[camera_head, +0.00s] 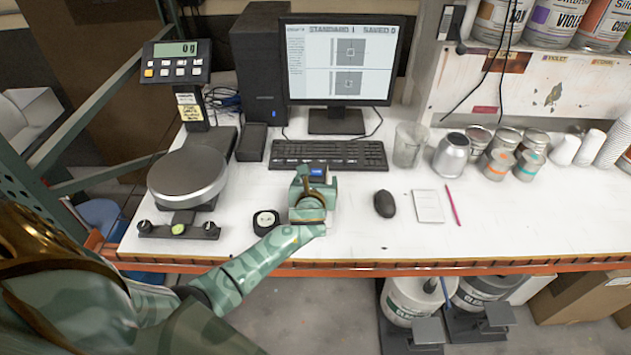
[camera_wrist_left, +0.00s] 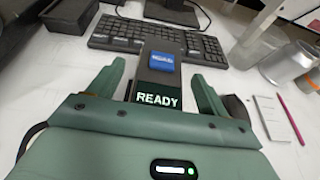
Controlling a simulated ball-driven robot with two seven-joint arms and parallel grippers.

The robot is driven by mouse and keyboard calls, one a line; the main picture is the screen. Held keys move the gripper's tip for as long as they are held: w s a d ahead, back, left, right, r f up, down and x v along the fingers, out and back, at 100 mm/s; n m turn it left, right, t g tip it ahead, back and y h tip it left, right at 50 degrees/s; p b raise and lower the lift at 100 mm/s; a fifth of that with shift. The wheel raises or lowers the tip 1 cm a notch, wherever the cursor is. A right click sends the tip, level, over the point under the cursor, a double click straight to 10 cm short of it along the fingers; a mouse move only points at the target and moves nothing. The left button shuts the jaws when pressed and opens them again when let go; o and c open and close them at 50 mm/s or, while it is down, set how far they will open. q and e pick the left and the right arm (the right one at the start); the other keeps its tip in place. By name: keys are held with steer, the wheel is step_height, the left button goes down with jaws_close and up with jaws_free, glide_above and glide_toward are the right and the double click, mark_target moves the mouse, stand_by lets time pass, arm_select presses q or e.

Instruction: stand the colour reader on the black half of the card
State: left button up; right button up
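The colour reader (camera_head: 317,173) is a dark grey device with a blue button, in front of the keyboard. In the left wrist view the colour reader (camera_wrist_left: 160,78) shows a lit READY display. My left gripper (camera_head: 314,183) is over it, with one green finger on each side. In the wrist view the fingers of my left gripper (camera_wrist_left: 157,72) stand apart from the reader's sides, with gaps showing. The reader's lower part is hidden by my gripper. I cannot make out a card with a black half; it may be hidden. My right gripper is not in view.
A small black round-faced block (camera_head: 266,222) stands just left of my gripper. The keyboard (camera_head: 328,155) is behind, the scale (camera_head: 187,177) at the left. A mouse (camera_head: 385,204), a pale notepad (camera_head: 428,206) and a pink pen (camera_head: 453,205) lie right. The front right tabletop is clear.

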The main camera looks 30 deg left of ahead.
arm_select(q)
steer(key=shift+s+d+r, duration=0.1)
steer(key=shift+s+r, duration=0.05)
steer(key=shift+r, duration=0.05)
steer(key=p+v, duration=0.2)
steer(key=v, duration=0.9)
steer(key=shift+s, duration=0.3)
steer(key=shift+d, duration=0.15)
